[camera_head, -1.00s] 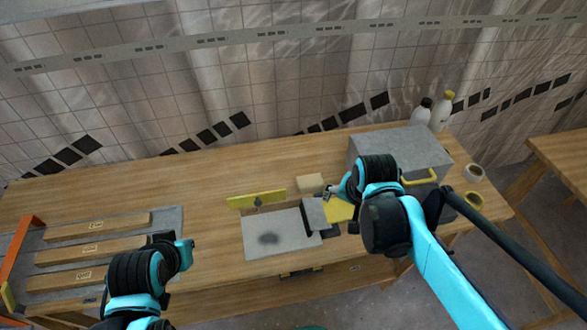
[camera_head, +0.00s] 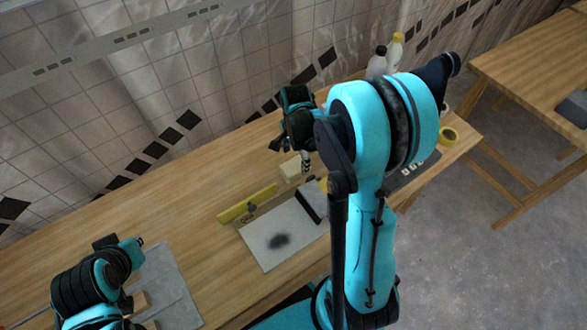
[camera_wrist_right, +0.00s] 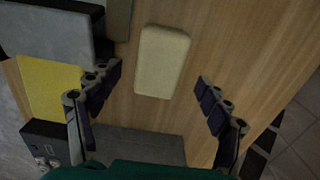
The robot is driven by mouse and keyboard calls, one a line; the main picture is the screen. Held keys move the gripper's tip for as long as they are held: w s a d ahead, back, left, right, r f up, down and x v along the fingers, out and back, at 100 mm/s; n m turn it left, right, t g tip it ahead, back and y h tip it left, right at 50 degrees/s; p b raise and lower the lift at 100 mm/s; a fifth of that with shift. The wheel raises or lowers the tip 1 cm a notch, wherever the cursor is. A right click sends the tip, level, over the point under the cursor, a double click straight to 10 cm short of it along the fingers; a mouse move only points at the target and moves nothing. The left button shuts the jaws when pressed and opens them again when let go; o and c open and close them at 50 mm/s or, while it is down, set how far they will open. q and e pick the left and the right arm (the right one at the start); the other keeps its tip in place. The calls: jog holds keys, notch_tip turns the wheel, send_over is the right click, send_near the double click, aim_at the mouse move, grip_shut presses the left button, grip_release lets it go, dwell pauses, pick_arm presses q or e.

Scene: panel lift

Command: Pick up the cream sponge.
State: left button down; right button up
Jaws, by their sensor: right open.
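The cream sponge (camera_head: 291,169) is a pale block on the wooden table, just behind the yellow strip. In the right wrist view the sponge (camera_wrist_right: 162,62) lies flat on the wood, ahead of and between the spread fingers. My right gripper (camera_wrist_right: 158,98) is open and empty, with no finger touching the sponge.
A grey panel (camera_head: 285,236) with a dark smudge lies in front of the yellow strip (camera_head: 247,203). The table behind the sponge is clear.

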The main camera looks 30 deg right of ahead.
aim_at(295, 165)
notch_tip(295, 165, down, 4)
jog(key=shift+f+b, duration=0.1)
jog(key=shift+b, duration=0.7)
jog(key=shift+c, duration=0.9)
jog(key=c, duration=1)
